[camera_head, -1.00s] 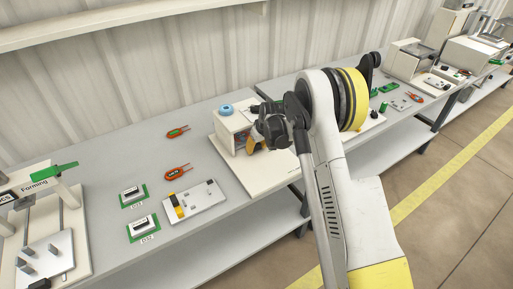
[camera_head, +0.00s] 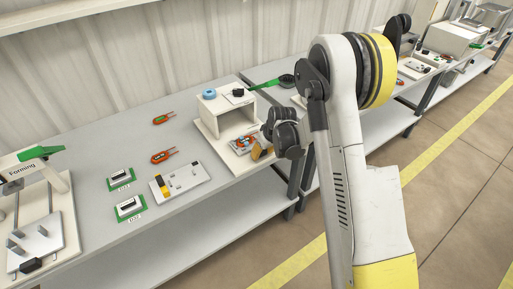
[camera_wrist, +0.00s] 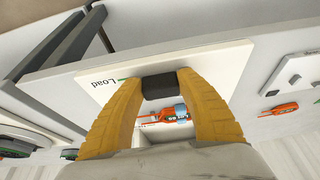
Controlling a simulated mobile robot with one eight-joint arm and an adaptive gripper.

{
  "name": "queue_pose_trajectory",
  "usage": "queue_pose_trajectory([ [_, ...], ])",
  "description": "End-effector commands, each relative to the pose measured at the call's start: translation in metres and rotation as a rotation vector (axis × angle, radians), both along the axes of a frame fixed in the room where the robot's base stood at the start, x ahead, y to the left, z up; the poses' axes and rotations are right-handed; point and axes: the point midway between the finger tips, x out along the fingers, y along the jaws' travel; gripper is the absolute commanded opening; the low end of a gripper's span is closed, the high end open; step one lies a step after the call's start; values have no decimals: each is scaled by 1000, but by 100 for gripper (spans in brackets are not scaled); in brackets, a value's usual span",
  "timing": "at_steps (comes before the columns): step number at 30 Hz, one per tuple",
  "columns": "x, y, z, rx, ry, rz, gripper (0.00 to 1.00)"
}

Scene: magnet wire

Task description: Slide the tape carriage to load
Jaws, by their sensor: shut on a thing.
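My gripper (camera_head: 262,151) has its yellow fingers closed on a black handle block (camera_wrist: 160,87) of the tape carriage, seen between the fingertips in the wrist view. The carriage (camera_head: 244,142) stands in front of the cream tape box (camera_head: 213,118), toward the front edge of the plate. It carries an orange piece with a blue and white part (camera_wrist: 180,113), partly hidden by the fingers. Whether the handle lines up with the mark I cannot tell.
A blue ring (camera_head: 209,94) and a black knob (camera_head: 238,93) sit on top of the box. The bench edge is close in front.

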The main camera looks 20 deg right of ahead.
Motion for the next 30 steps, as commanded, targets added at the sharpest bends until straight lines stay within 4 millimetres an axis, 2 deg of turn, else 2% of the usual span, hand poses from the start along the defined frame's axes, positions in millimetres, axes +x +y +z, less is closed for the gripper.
queue_pose_trajectory([
  [6,-12,-3,-1,0,2,0,2],
  [16,-13,-4,-1,-1,5,0,2],
  [17,-14,-4,-1,-1,6,0,46],
  [19,-13,-4,-1,-1,5,0,67],
  [30,-13,-4,3,-1,2,0,67],
])
